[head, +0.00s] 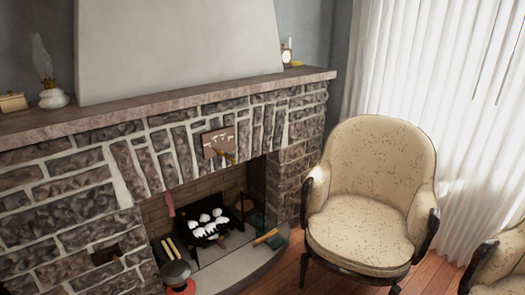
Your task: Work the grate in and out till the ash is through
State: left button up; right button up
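The grate (203,218) is a black basket inside the stone fireplace, holding several white lumps (207,224). It stands on the pale hearth (225,264), under the dark opening of the fireplace. Any ash under or in it is too small to tell from the lumps. Neither of my grippers shows in the head view.
A dark round pan-like thing on a red base (177,276) stands at the hearth's front left. A wooden-handled tool (266,237) lies at its right. A cream armchair (370,195) stands right of the fireplace. Wooden floor (287,277) shows between hearth and chair.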

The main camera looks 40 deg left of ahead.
aim_at(218, 212)
jog(key=i+j+u, duration=0.15)
jog(key=i+u, duration=0.45)
jog(key=u, duration=0.25)
jog(key=i+u, duration=0.4)
jog(key=i+l+u, duration=0.15)
jog(key=u, duration=0.25)
